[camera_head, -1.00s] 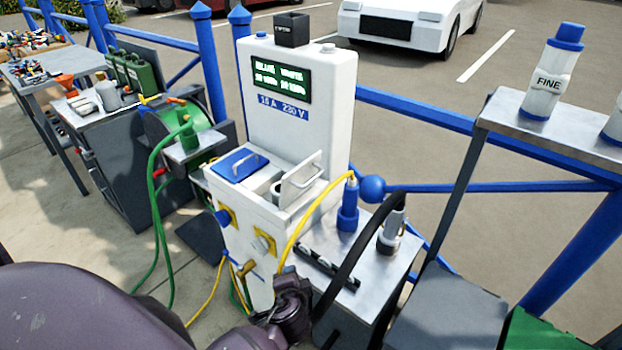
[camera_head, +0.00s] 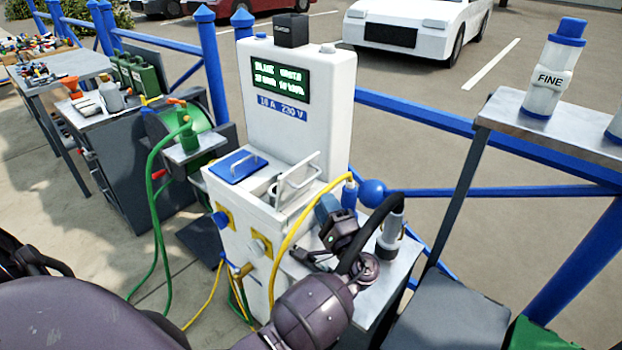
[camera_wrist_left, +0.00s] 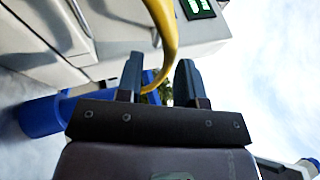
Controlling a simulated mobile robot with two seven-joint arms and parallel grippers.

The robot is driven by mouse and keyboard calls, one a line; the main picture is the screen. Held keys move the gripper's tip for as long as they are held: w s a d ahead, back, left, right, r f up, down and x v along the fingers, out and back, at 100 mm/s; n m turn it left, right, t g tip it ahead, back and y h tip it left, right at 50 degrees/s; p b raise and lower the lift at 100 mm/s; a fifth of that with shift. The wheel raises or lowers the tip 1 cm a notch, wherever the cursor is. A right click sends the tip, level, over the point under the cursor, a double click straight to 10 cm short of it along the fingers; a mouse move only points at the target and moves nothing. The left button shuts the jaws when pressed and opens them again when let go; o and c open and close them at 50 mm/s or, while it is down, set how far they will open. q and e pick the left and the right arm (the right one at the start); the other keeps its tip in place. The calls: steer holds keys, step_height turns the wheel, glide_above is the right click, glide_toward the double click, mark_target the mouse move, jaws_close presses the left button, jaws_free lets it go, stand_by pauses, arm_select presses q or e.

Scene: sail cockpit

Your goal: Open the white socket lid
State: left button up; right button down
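The white socket lid (camera_head: 298,180), with a bar handle, stands raised on the right side of the white pedestal (camera_head: 299,105). A round socket (camera_head: 274,190) shows in the opening on its left. A blue lid (camera_head: 238,166) beside it lies flat. My left gripper (camera_head: 328,210) is right of and in front of the white lid, apart from it, close to a blue plug (camera_head: 350,193). In the left wrist view its fingers (camera_wrist_left: 160,62) are spread with nothing clamped; a yellow cable (camera_wrist_left: 163,30) runs across the gap, its depth unclear. My right gripper is out of view.
The yellow cable (camera_head: 283,250) arches in front of the pedestal. A black hose (camera_head: 368,236) and grey connector (camera_head: 391,232) stand close right of my gripper on the metal table (camera_head: 400,262). A blue railing (camera_head: 420,114) runs behind. A green hose reel (camera_head: 185,135) is left.

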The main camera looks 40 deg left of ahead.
mark_target(311, 179)
arm_select(q)
steer(key=p+x, duration=0.1)
steer(key=x, duration=0.7)
steer(key=shift+w+a, duration=0.1)
steer(key=shift+a, duration=0.05)
jaws_close()
